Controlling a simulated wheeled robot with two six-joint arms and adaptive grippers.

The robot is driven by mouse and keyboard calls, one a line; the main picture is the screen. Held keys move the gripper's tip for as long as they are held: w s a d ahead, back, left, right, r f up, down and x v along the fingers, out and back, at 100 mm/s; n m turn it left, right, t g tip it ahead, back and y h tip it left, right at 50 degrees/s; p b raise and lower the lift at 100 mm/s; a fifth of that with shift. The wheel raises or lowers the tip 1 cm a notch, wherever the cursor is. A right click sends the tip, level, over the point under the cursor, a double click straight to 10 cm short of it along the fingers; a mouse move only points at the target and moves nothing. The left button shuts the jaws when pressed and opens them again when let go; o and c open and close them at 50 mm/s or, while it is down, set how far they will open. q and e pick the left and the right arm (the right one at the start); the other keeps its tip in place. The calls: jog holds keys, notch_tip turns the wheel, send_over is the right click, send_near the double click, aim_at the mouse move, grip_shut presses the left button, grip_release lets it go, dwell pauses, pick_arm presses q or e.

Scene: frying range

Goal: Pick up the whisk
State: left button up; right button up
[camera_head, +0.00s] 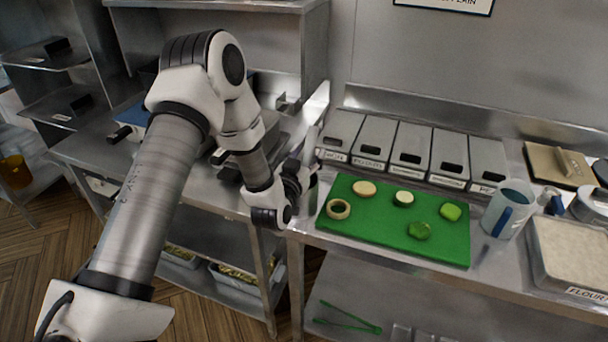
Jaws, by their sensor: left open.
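My left arm comes in from the left, and my left gripper (306,158) is over the counter at the left end of the green cutting board (455,252). The gripper is seen from the side and is open. A dark upright container (312,192) stands just below it, partly hidden by the gripper. I cannot make out a whisk; it may be hidden behind the gripper or arm. My right gripper is not in view.
Sliced vegetables and a ring lie on the board. Labelled metal bins (411,146) line up behind it. A clear jug (507,208) and a flour tray (570,254) stand to the right. Green tongs (347,320) lie on the lower shelf.

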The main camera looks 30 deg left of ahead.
pick_arm(q)
jog(key=shift+s, duration=0.1)
grip_shut()
jog(key=shift+r, duration=0.15)
